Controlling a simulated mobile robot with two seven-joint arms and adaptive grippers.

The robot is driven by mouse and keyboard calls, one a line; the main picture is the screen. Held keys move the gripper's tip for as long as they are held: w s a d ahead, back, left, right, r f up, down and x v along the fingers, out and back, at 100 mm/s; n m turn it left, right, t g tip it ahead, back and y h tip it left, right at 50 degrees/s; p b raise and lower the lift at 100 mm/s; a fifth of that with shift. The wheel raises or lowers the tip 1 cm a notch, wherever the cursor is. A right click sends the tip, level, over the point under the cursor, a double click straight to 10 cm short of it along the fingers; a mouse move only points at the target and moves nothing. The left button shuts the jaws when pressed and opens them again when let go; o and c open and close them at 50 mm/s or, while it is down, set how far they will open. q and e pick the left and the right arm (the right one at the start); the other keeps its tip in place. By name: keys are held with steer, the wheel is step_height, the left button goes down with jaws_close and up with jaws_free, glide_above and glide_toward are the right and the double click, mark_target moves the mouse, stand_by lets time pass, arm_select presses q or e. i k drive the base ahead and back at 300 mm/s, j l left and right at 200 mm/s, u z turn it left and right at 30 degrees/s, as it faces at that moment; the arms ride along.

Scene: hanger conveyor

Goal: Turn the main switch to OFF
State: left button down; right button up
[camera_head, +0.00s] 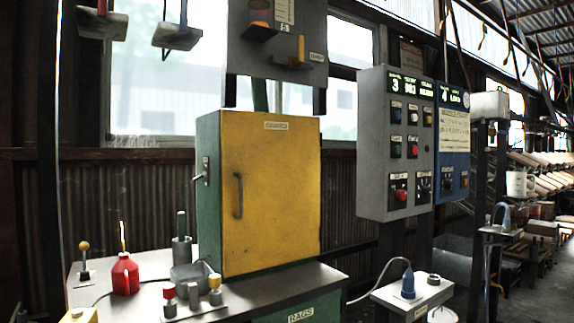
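A grey control box (370,150) with two displays and several coloured buttons hangs right of centre. Low on its front is a red rotary switch (400,192) under a small label, and beside it a black rotary knob (423,187). Neither of my grippers is in view.
A yellow-doored cabinet (275,190) with a green side stands on a bench holding a red bottle (125,275) and several knobs. A small grey stand (430,292) with a blue plug (408,282) is below the control box.

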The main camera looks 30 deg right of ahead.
mark_target(400, 195)
steer(key=k+l+z, duration=0.2)
steer(key=z, duration=0.3)
steer(key=k+l+z, duration=0.25)
steer(key=z, duration=0.2)
steer(key=k+l+z, duration=0.15)
steer(key=l+z, duration=0.35)
steer(key=j, duration=0.15)
